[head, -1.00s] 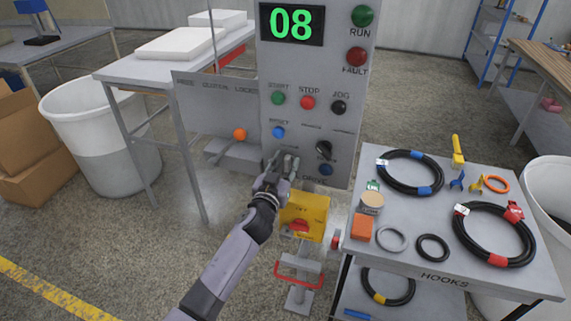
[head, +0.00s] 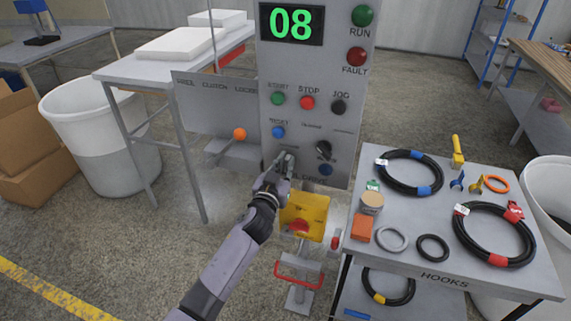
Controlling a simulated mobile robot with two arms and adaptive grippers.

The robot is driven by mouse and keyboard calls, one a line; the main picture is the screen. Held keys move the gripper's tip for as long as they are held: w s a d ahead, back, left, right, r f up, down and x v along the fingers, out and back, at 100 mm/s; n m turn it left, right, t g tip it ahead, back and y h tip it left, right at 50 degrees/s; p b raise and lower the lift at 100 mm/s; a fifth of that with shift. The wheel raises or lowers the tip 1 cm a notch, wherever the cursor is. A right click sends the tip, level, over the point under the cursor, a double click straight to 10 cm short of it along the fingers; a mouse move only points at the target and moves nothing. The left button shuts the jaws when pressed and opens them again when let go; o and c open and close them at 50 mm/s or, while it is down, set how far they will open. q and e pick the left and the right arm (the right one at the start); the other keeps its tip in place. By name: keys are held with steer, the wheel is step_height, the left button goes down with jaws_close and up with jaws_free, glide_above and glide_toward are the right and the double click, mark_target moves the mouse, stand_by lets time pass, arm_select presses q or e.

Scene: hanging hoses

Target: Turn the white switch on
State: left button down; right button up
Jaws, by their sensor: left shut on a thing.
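The grey control panel (head: 345,110) stands in the middle of the head view. My left gripper (head: 284,163) is at its lower part, below the blue button (head: 278,132) and left of the black rotary knob (head: 323,150). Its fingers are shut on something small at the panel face. No white switch shows clearly; the fingers cover the spot where they grip, so the switch's position cannot be read. My right gripper is not in view.
A yellow box (head: 318,207) with a red part sits just below my gripper, above a pedestal with a red bar. An orange-knobbed lever (head: 240,134) is to the left. A grey cart (head: 400,262) with coiled hoses stands close on the right.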

arm_select(q)
steer(key=shift+m, duration=0.3)
steer(key=m, duration=0.2)
steer(key=m+b, duration=0.1)
steer(key=m, duration=0.4)
steer(key=shift+s+d+f+m, duration=0.15)
steer(key=shift+d+f+m, duration=0.05)
steer(key=shift+d+m, duration=0.2)
stand_by(0.4)
steer(key=c, duration=1.6)
jaws_free()
steer(key=shift+c, duration=0.2)
steer(key=shift+s, duration=0.1)
